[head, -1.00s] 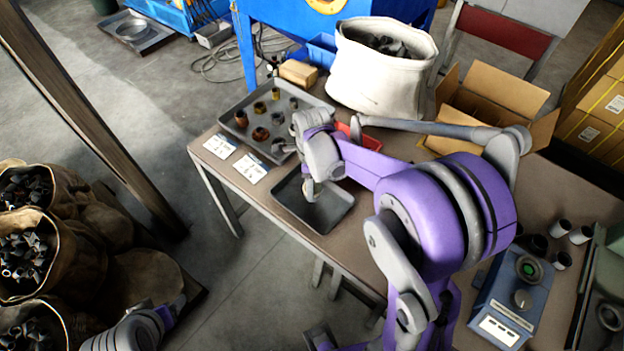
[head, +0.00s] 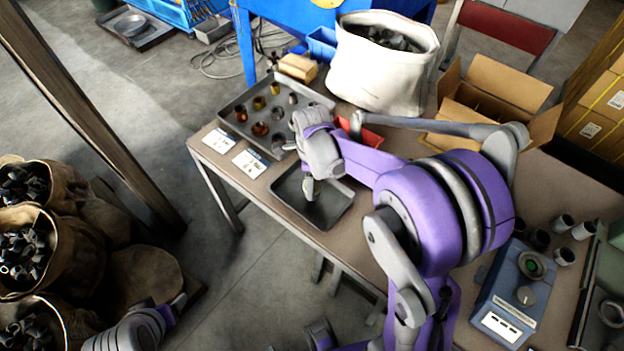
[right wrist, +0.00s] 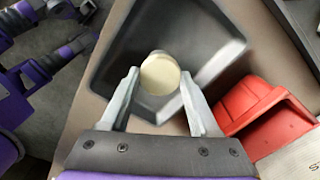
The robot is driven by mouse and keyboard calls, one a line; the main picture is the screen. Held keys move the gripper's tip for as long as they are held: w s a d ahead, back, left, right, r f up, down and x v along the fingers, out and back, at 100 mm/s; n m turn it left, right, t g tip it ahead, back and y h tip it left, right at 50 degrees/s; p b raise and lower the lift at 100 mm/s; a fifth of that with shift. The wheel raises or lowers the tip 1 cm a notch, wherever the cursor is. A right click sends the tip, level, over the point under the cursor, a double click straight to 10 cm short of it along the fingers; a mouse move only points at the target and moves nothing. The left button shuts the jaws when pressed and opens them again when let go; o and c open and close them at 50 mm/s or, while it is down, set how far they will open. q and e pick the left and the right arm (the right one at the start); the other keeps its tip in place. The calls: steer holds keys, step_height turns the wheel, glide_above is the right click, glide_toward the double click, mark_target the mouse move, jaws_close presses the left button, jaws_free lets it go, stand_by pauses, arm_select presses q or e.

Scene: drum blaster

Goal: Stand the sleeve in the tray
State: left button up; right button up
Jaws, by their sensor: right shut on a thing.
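My right gripper (head: 311,190) is over the small dark tray (head: 332,208) at the table's front edge. In the right wrist view, the gripper (right wrist: 160,82) is shut on the sleeve (right wrist: 160,74), a short round piece with a pale cream end facing the camera. The same tray (right wrist: 205,35) lies behind it, with no other piece seen in it. The sleeve is mostly hidden by the fingers in the head view. I cannot tell whether its lower end touches the tray floor. Part of my left arm shows at the lower left; its gripper is not seen.
A larger grey tray (head: 238,141) with several metal and brown sleeves stands behind. A red bin (right wrist: 262,105) is close to the right of the small tray. Two white cards (head: 219,140), a white sack (head: 375,75) and a blue control box (head: 512,298) are also on the table.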

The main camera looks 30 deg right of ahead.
steer(key=shift+f+b, duration=0.35)
steer(key=shift+f, duration=0.1)
steer(key=o, duration=1.4)
steer(key=shift+o, duration=0.2)
steer(key=shift+r, duration=0.1)
step_height(320, 180, up, 11)
steer(key=p, duration=0.1)
steer(key=s+a+f+n+t, duration=0.1)
steer(key=s+a+n+t, duration=0.1)
steer(key=s+n, duration=0.5)
steer(key=s+a+f+n+t, duration=0.1)
steer(key=s+a+n+t, duration=0.2)
steer(key=s+n, duration=0.5)
steer(key=a+n, duration=0.1)
steer(key=n, duration=0.9)
steer(key=shift+s+a+n+t+p, duration=0.3)
steer(key=shift+a+p, duration=0.1)
